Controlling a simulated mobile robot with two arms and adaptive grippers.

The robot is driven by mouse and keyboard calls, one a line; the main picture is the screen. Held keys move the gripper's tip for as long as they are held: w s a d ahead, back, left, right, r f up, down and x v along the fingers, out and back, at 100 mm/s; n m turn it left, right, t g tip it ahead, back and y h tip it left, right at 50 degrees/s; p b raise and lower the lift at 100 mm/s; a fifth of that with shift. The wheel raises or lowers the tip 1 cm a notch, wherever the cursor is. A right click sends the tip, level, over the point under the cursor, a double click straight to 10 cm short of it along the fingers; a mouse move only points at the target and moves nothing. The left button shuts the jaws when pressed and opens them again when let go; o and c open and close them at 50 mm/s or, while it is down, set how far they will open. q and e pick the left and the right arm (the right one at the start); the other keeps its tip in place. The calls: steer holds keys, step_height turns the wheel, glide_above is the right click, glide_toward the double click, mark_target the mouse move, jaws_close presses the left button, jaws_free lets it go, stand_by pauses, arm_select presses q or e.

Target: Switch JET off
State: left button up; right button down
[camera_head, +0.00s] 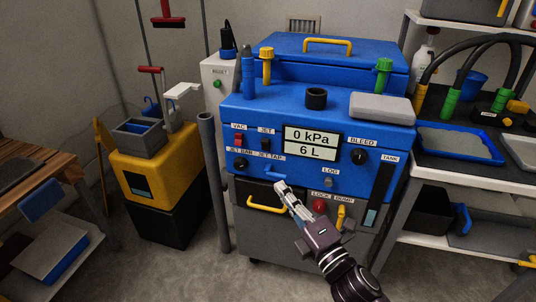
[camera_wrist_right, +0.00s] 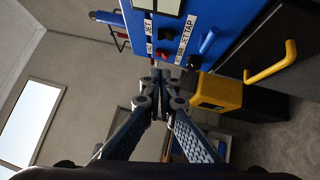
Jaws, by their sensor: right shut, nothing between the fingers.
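The blue machine (camera_head: 300,118) has a front panel with a JET label (camera_head: 266,131) above a small dark switch (camera_head: 266,145). I cannot make out which way that switch is set. The JET label also shows in the wrist view (camera_wrist_right: 148,27). My right gripper (camera_head: 281,187) is shut and empty, in front of the panel, below and slightly right of the JET switch in the head view. In the wrist view the closed fingertips (camera_wrist_right: 160,76) appear near the panel edge, below the switches. I cannot tell whether they touch anything. My left gripper is not in view.
Beside the JET switch are a red VAC switch (camera_head: 238,141), a black JET BAR knob (camera_head: 240,163) and a blue JET TAP lever (camera_head: 275,173). The display (camera_head: 310,142) reads 0 kPa and 6 L. A yellow drawer handle (camera_head: 264,206) sits below, with a red LOCK button (camera_head: 319,205).

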steer(key=shift+w, duration=0.1)
steer(key=b, duration=0.1)
glide_toward(261, 143)
steer(key=w+a, duration=0.2)
steer(key=a, duration=0.2)
steer(key=w, duration=0.1)
steer(key=w+d, duration=0.1)
steer(key=w, duration=0.1)
steer(key=shift+d+r, duration=0.15)
steer(key=shift+r, duration=0.2)
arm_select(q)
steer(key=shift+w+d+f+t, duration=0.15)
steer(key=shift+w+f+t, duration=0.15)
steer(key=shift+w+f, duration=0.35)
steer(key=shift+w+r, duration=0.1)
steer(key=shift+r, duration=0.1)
